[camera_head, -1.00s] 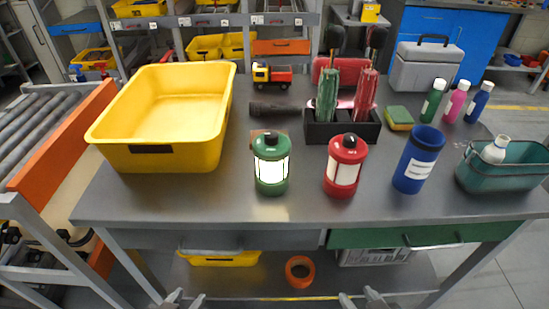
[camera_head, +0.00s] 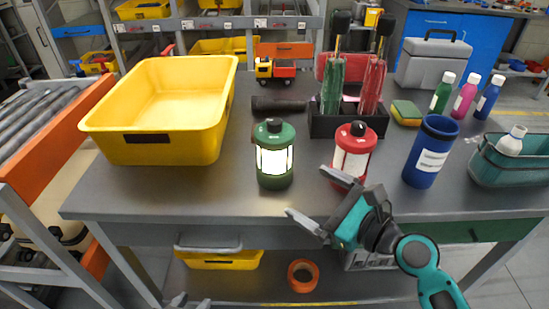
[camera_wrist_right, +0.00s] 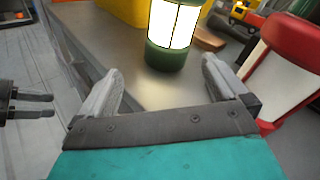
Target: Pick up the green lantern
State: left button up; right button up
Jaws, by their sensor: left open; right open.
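The green lantern (camera_head: 275,172) stands upright on the grey table, with a lit white panel and a dark top. It also shows in the right wrist view (camera_wrist_right: 165,58), ahead of and between the fingertips, its top cut off. My right gripper (camera_head: 318,200) is open and empty, in front of and to the right of the green lantern, not touching it. Its spread fingers fill the right wrist view (camera_wrist_right: 160,88). Only the fingertips of my left gripper (camera_head: 190,301) show, low at the bottom edge of the head view, away from the lantern.
A red lantern (camera_head: 353,146) stands just right of the green one, close behind my right gripper. A blue cup (camera_head: 432,152) and a teal basket (camera_head: 494,172) are farther right. A yellow bin (camera_head: 205,145) is to the left. Table front left of the lantern is clear.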

aim_at(288, 159)
jog(key=w+r+m, duration=0.1)
jog(key=m, duration=0.1)
jog(key=w+r+m+t, duration=0.1)
jog(key=m, duration=0.1)
jog(key=shift+r+y, duration=0.15)
jog(key=shift+y, duration=0.25)
jog(key=x, duration=0.6)
jog(key=shift+w+a, duration=0.1)
jog(key=shift+w, duration=0.15)
jog(key=shift+b+x, duration=0.7)
jog(key=shift+x, duration=2.4)
jog(key=shift+s, duration=0.1)
jog(key=shift+c, duration=0.3)
jog(key=c, duration=1.2)
